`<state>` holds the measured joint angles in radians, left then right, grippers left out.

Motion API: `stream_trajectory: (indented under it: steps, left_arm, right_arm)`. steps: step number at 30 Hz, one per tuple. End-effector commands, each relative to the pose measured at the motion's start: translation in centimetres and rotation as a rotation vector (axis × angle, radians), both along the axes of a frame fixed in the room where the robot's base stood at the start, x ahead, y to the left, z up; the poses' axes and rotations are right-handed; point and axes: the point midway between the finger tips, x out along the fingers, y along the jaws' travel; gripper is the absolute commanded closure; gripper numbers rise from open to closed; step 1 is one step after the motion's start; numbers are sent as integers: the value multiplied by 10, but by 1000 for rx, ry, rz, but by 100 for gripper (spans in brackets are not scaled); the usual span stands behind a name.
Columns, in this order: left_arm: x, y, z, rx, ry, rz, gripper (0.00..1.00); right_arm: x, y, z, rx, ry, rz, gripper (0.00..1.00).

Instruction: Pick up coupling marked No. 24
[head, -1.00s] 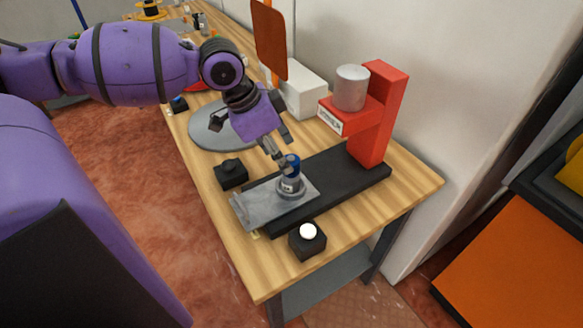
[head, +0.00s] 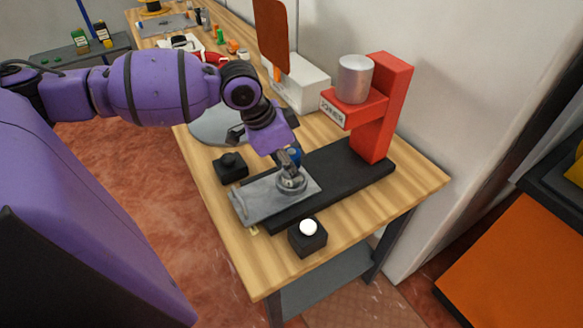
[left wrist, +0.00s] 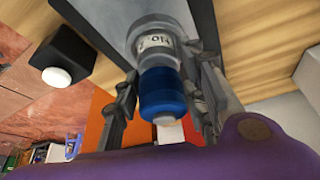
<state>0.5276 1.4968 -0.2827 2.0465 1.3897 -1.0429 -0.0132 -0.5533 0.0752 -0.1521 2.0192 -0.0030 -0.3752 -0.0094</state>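A coupling with a blue cap and silver lower body (left wrist: 163,92) stands upright on the grey plate of the press. Its label in the left wrist view starts with "No"; the number is turned out of sight. In the head view my gripper mostly hides it, with some of its blue cap (head: 296,155) showing. My left gripper (left wrist: 163,95) is around the coupling, one finger on each side. A narrow gap shows between the left-hand finger and the coupling, so it looks open. My right gripper is not in view.
The grey plate (head: 245,207) lies on a black base (head: 335,172) with a red post (head: 377,130) carrying a silver cylinder (head: 354,80). A black box with a white button (head: 308,237) is in front. Another black box (head: 230,170) is at left.

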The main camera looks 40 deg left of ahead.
Motion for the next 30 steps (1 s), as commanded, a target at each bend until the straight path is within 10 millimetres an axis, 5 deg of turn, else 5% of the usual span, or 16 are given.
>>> stream_trajectory:
  steps: [8, 20, 30]
  left_arm:
    - [0, 0, 0, 0, 0, 0, 100]
    - [1, 0, 5, -1, -3, -1, 100]
    - [-9, 6, 46, 4, -3, 2, 100]
  right_arm:
    - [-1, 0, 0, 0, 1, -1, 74]
    - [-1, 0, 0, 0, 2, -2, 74]
    - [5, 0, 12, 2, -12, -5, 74]
